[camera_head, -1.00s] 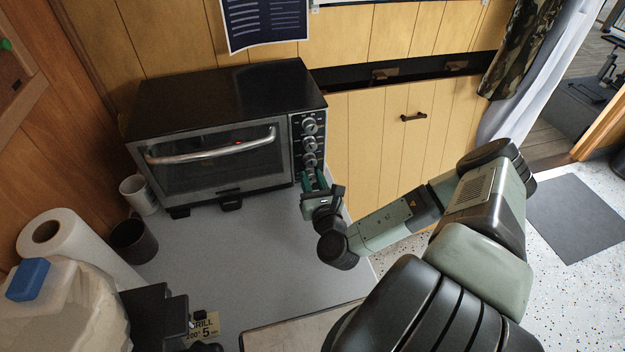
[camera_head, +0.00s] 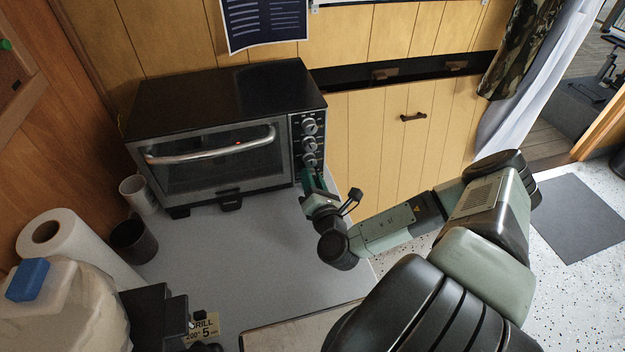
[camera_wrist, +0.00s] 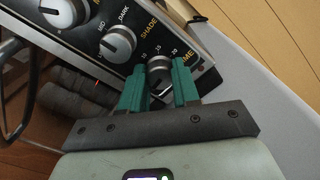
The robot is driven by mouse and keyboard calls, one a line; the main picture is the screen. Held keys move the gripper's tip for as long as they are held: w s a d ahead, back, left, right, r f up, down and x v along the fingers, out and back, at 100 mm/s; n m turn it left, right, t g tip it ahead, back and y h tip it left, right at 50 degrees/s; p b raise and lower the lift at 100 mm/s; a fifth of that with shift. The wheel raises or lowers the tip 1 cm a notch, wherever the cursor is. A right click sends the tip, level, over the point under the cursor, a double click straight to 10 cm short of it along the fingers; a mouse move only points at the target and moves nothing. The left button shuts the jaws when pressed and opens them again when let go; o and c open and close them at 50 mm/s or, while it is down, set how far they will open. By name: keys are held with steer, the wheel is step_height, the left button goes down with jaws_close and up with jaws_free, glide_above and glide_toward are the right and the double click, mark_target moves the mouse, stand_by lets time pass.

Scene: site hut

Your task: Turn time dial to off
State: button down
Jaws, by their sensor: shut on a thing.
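The toaster oven (camera_head: 210,160) stands on the grey counter, with a column of knobs on the right side of its front panel. In the wrist view the time dial (camera_wrist: 160,72) is the lowest knob, beside a label whose visible part ends in "ME". My gripper (camera_wrist: 159,85) has its two green fingers around the dial, one on each side, shut on it. In the head view my gripper (camera_head: 313,182) is at the panel's lower right corner and hides the dial. The shade knob (camera_wrist: 118,43) is next to it.
The counter in front of the oven is clear. The oven's door handle (camera_head: 212,147) crosses its front.

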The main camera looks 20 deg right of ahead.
steer(key=shift+m, duration=0.5)
steer(key=c, duration=0.8)
jaws_free()
steer(key=shift+s, duration=0.1)
steer(key=s, duration=1)
steer(key=shift+s, duration=0.35)
